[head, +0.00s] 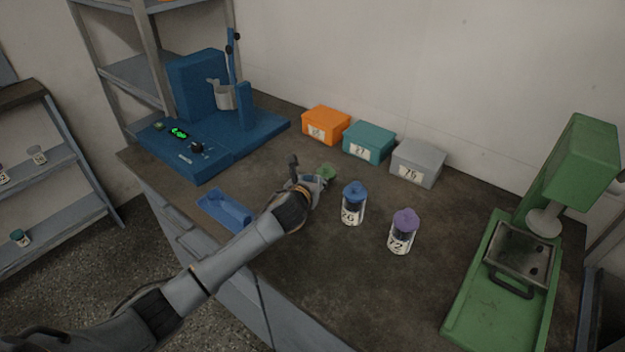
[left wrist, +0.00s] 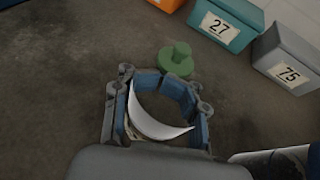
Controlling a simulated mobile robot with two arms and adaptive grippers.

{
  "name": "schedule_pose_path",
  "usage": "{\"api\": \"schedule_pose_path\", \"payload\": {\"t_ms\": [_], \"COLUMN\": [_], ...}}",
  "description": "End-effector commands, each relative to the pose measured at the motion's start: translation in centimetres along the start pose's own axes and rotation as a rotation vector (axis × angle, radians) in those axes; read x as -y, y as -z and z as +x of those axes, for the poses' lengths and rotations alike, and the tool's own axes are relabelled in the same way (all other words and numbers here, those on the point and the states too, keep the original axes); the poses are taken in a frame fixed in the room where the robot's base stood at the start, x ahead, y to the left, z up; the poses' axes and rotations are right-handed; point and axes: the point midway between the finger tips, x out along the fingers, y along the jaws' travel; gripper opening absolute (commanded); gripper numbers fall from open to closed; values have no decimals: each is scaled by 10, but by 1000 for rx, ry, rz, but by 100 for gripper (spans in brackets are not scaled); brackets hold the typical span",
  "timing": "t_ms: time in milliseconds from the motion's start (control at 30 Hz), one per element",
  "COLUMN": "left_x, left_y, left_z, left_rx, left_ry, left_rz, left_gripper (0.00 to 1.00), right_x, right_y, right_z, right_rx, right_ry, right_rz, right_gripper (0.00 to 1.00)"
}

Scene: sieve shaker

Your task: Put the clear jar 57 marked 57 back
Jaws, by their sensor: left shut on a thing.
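My left gripper (head: 312,183) is over the bench, its fingers closed around a clear jar. In the left wrist view the gripper (left wrist: 160,100) rings the jar, and a white crescent (left wrist: 155,122), likely its label, shows inside the fingers. No number can be read on it, and I cannot tell whether it touches the bench. A green knobbed lid (left wrist: 176,60) lies just beyond the fingers, apart from the jar; it also shows in the head view (head: 327,171). My right gripper is out of view.
A blue-lidded jar (head: 352,204) and a purple-lidded jar (head: 403,232) stand right of the gripper. Orange (head: 326,124), teal (head: 369,142) and grey (head: 417,163) boxes line the wall. A blue machine (head: 205,120), blue scoop (head: 225,209) and green press (head: 500,290) flank them. Shelves (head: 50,165) stand left.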

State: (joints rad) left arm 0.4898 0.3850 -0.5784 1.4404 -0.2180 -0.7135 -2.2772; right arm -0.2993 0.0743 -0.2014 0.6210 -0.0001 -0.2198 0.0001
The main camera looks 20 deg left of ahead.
Motion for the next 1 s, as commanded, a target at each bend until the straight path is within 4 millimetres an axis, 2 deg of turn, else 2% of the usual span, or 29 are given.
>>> {"api": "schedule_pose_path", "payload": {"t_ms": [233,267,400,433,800,1000], "left_x": [0,0,0,0,0,0], "left_y": [1,2,1,1,-2,-2], "left_z": [1,1,1,1,-1,-27], "left_rx": [1,0,0,0,0,1], "left_ry": [0,0,0,0,-1,1], "left_rz": [1,1,0,0,-1,1], "left_gripper": [0,32,61,65,65,65], "right_x": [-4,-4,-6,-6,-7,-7], "right_y": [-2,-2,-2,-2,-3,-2], "right_z": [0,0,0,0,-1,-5], "right_rx": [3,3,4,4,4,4], "right_ry": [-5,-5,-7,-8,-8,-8], "right_rz": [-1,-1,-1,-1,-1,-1], "right_gripper": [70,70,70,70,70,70]}}
